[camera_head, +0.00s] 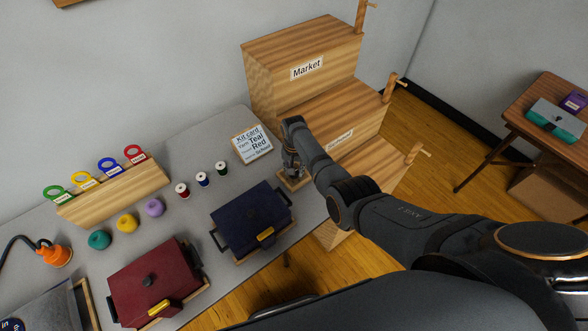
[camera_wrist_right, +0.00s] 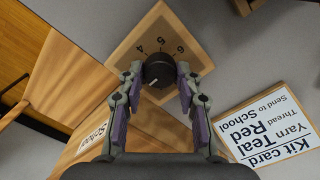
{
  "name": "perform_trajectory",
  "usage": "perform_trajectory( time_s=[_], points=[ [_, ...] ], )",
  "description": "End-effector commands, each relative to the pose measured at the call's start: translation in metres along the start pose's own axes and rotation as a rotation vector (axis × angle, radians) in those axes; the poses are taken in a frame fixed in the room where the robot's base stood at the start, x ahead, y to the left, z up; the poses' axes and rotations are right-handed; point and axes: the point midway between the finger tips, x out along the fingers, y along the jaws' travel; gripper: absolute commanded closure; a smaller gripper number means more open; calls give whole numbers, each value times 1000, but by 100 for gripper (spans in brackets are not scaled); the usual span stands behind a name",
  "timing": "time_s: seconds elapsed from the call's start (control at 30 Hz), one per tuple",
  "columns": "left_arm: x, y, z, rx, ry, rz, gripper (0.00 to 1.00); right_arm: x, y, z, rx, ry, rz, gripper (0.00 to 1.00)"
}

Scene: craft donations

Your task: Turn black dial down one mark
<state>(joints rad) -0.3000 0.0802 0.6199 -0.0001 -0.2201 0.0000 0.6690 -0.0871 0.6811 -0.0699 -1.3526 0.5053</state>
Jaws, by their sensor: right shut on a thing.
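The black dial (camera_wrist_right: 159,69) sits on a square wooden plate (camera_wrist_right: 196,45) in the right wrist view. Numerals 4, 5 and 6 show along the dial's far side, and a small pale line shows on its near part. My right gripper (camera_wrist_right: 158,78) has its two fingers around the dial, one on each side, and is shut on it. In the head view my right gripper (camera_head: 291,172) reaches down over the wooden plate (camera_head: 294,185) at the table's right end, and hides the dial there. My left gripper is not in view.
The kit card (camera_head: 252,144) stands close to the left of the gripper. A navy lidded box (camera_head: 247,215) and several thread spools (camera_head: 203,179) are nearby. The stepped wooden Market stand (camera_head: 305,62) rises just behind and right of my arm. A maroon box (camera_head: 150,280) is farther left.

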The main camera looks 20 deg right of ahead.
Motion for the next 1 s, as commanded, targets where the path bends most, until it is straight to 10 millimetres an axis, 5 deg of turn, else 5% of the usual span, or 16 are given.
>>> perform_trajectory(
  time_s=[0.23, 0.27, 0.43, 0.77, 1.0],
  points=[
    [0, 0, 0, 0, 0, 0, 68, 0, 0, 0, 0, 0, 0, 97],
    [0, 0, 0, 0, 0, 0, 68, 0, 0, 0, 0, 0, 0, 64],
    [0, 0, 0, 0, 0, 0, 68, 0, 0, 0, 1, 0, 0, 42],
    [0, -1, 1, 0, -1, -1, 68, -2, 0, 0, 1, 1, 0, 42],
    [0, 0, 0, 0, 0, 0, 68, -40, -1, -1, 1, 5, -4, 42]
  ],
)
